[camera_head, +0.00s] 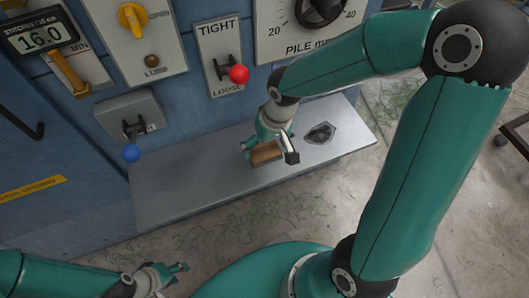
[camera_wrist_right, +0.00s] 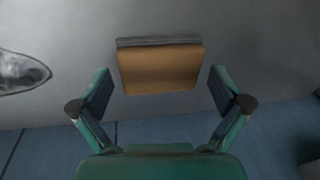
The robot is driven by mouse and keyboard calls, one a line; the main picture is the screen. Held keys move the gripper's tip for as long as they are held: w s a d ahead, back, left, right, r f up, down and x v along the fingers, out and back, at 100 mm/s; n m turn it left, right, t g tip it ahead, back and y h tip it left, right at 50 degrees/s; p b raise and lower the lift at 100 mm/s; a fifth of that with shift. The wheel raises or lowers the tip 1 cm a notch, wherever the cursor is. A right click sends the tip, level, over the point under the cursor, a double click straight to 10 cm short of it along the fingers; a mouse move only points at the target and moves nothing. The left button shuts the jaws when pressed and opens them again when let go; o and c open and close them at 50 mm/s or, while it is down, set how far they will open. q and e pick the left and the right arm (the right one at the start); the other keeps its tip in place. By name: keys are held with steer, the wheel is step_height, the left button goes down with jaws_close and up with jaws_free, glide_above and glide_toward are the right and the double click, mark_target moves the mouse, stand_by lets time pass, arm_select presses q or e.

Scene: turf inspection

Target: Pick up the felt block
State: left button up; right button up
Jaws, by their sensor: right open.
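The felt block (camera_head: 265,154) is a small brown block lying on the grey metal shelf (camera_head: 180,190). In the right wrist view the block (camera_wrist_right: 160,70) shows a tan face with a grey layer along its far edge. My right gripper (camera_head: 269,149) is over the block with its fingers apart, one on either side. In the wrist view my right gripper (camera_wrist_right: 160,92) is open, with a visible gap between each finger and the block. My left gripper (camera_head: 172,277) is low at the bottom left, away from the shelf; its finger opening is unclear.
Above the shelf, the blue panel carries a red-knobbed lever (camera_head: 238,75), a blue-knobbed lever (camera_head: 131,153), a yellow knob (camera_head: 132,18) and a pile dial (camera_head: 318,8). The shelf's left part is clear.

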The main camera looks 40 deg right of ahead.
mark_target(265, 149)
steer(key=shift+f, duration=0.3)
steer(key=c, duration=0.7)
step_height(265, 149, up, 10)
steer(key=p, duration=0.3)
steer(key=shift+c, duration=0.3)
